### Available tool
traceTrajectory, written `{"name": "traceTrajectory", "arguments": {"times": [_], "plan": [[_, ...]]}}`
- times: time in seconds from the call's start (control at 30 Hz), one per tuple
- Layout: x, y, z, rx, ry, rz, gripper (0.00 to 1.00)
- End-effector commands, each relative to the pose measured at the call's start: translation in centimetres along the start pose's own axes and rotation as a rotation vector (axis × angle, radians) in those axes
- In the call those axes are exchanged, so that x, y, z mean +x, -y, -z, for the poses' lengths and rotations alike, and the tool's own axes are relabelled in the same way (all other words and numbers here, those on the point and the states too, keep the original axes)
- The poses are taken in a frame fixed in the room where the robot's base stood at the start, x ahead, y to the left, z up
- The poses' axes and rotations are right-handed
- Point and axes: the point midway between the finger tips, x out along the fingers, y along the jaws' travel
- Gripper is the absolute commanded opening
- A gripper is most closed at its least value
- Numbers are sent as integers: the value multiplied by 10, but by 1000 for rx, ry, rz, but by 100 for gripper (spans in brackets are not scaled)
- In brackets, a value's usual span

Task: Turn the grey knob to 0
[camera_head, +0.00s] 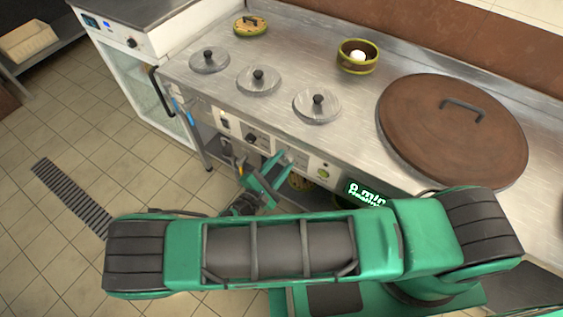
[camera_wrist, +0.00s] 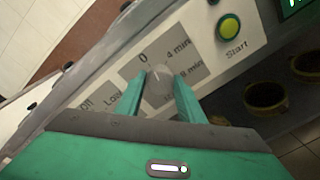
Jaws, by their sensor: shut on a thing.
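The grey knob (camera_wrist: 158,86) is on the light front panel of the steel counter, on a grey plate marked 0 at the top with "4 min" and "8 min" to the right. My gripper (camera_wrist: 160,80) is shut on the knob, with one green finger on each side of it. I cannot tell which mark the knob points at. In the head view my gripper (camera_head: 270,172) reaches the counter's front panel, and the knob is mostly hidden there.
A green Start button (camera_wrist: 230,27) is to the right of the knob. A lit display (camera_head: 366,193) appears to read "8 min". A black knob (camera_head: 250,138) is on the panel to the left. Lidded pots (camera_head: 317,104) and a large brown lid (camera_head: 452,130) are on the counter (camera_head: 215,98).

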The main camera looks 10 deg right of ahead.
Motion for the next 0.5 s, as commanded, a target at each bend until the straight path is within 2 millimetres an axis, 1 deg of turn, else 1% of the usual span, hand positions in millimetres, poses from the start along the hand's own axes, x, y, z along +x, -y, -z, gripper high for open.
{"name": "traceTrajectory", "arguments": {"times": [0.03,0.2,0.5], "plan": [[-1,0,3,-30,-6,1,12],[-1,0,4,-126,0,5,12],[-1,-1,4,-212,6,7,12]]}}
